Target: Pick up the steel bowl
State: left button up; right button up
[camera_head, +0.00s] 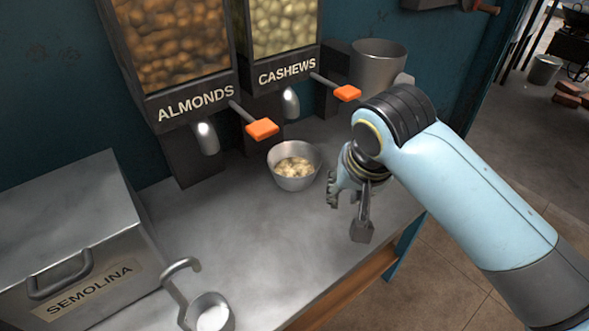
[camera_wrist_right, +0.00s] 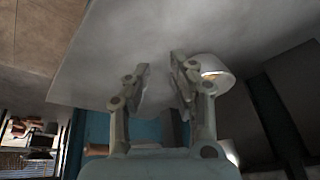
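The steel bowl (camera_head: 296,184) stands upright on the metal counter below the cashew dispenser, with pale pieces, seemingly nuts, inside. My right gripper (camera_head: 348,212) is just to the right of the bowl, apart from it, with its fingers pointing down. In the right wrist view the two fingers (camera_wrist_right: 160,78) are spread with nothing between them. The bowl shows beside the right-hand finger there, outside the gap (camera_wrist_right: 222,78). My left gripper is in neither view.
The almond dispenser (camera_head: 172,55) and cashew dispenser (camera_head: 283,35) stand behind the bowl, their orange levers jutting forward. A larger metal container (camera_head: 378,66) is at the back right. A semolina box (camera_head: 70,240) and a ladle (camera_head: 210,312) are at left. The counter's middle (camera_head: 250,235) is clear.

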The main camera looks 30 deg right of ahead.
jog(key=w+d+m, duration=0.1)
jog(key=w+m, duration=0.5)
jog(key=w, duration=0.4)
jog(key=m+b, duration=0.1)
send_over(311, 180)
jog(key=s, duration=0.2)
jog(key=shift+h, duration=0.3)
jog(key=f, duration=0.4)
jog(key=shift+w+a+f, duration=0.25)
jog(key=shift+f, duration=0.15)
jog(key=b+x, duration=0.1)
jog(key=x, duration=0.4)
jog(key=shift+w+a+f, duration=0.1)
jog(key=shift+w+f, duration=0.1)
jog(key=shift+w, duration=0.05)
grip_shut()
jog(key=shift+r, duration=0.1)
